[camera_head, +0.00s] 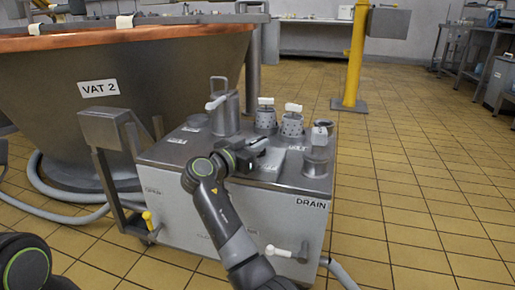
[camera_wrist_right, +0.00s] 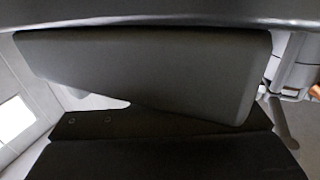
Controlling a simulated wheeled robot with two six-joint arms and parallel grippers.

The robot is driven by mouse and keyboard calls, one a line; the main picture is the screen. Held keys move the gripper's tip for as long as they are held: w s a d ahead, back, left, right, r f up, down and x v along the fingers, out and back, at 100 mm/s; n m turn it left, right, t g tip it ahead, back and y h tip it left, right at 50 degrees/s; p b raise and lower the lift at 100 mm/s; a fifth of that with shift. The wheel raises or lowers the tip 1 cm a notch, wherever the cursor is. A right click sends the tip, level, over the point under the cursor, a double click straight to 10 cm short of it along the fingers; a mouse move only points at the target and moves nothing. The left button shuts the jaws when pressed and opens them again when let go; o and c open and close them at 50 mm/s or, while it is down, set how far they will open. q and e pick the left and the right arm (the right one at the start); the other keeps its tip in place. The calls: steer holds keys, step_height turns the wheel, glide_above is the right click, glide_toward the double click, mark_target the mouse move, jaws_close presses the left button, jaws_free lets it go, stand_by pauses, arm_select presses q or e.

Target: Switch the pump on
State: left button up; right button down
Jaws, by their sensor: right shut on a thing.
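A steel cabinet (camera_head: 260,205) stands beside the copper-rimmed vat, with its top crowded with fittings. My right gripper (camera_head: 248,154) is over the middle of the cabinet top. It is shut on a small part there that the fingers mostly hide. In the right wrist view, the dark fingers fill the middle, with a small pale bit (camera_wrist_right: 105,102) showing between them. I cannot tell which fitting this is or whether it is the pump switch. A white-handled lever (camera_head: 217,102) on an upright steel cylinder stands behind my gripper. My left gripper is not in view.
Two perforated steel cups (camera_head: 265,120) (camera_head: 291,124) and a capped pipe (camera_head: 315,160) stand close around my gripper. A white-knobbed handle (camera_head: 278,251) sticks out at the front. The vat (camera_head: 150,75) is on the left; tiled floor (camera_head: 420,190) is open at right.

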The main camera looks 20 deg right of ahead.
steer(key=shift+f+m+g+h+b, duration=0.1)
steer(key=shift+m+g+h+b, duration=0.3)
steer(key=shift+m+g+h, duration=0.45)
steer(key=shift+y, duration=0.25)
steer(key=c, duration=1.5)
jaws_free()
